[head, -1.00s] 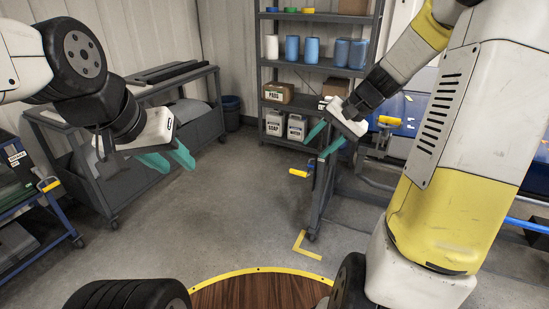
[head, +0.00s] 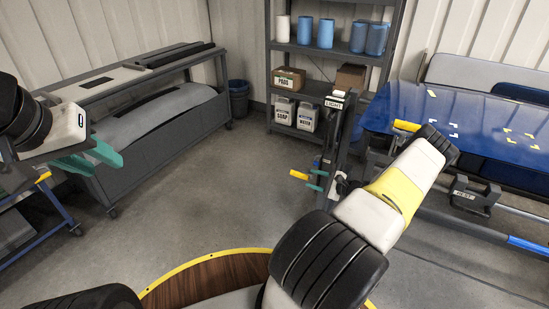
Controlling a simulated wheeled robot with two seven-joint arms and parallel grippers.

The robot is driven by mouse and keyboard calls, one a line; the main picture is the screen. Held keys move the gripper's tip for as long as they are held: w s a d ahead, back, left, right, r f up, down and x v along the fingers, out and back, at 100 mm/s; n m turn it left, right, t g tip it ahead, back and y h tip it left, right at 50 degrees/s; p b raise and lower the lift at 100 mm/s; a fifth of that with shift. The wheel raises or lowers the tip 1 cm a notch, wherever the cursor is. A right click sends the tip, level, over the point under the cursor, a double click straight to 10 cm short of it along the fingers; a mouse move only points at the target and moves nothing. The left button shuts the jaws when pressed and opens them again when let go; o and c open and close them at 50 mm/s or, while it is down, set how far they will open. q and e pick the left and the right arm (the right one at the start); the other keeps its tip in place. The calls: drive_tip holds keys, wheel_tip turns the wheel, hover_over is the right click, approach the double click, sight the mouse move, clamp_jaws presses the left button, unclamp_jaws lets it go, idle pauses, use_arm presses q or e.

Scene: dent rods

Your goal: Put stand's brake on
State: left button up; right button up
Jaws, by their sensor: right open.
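The stand with the blue panel (head: 465,118) is at the right in the head view, with a grey upright frame at its near left end. A yellow-tipped lever (head: 299,175) sticks out to the left from that frame, low down; I take it for the brake. My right gripper (head: 317,180) is open at the frame, its teal fingers just right of the yellow tip, one above and one below its level. I cannot tell whether they touch the lever. My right arm hides part of the stand. My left gripper (head: 106,163) is open and empty at the left.
A grey cart (head: 160,125) stands at the left, and a blue bin (head: 238,99) beside it. A shelf (head: 325,49) with blue rolls and jugs is at the back. A second yellow handle (head: 407,126) is by the panel. The middle floor is clear.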

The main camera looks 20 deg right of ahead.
sight(301, 175)
drive_tip(key=shift+w+f, duration=0.25)
drive_tip(key=shift+f, duration=0.05)
drive_tip(key=x, duration=0.7)
drive_tip(key=shift+w, duration=0.2)
drive_tip(key=shift+a, duration=0.1)
clamp_jaws()
idle(0.9)
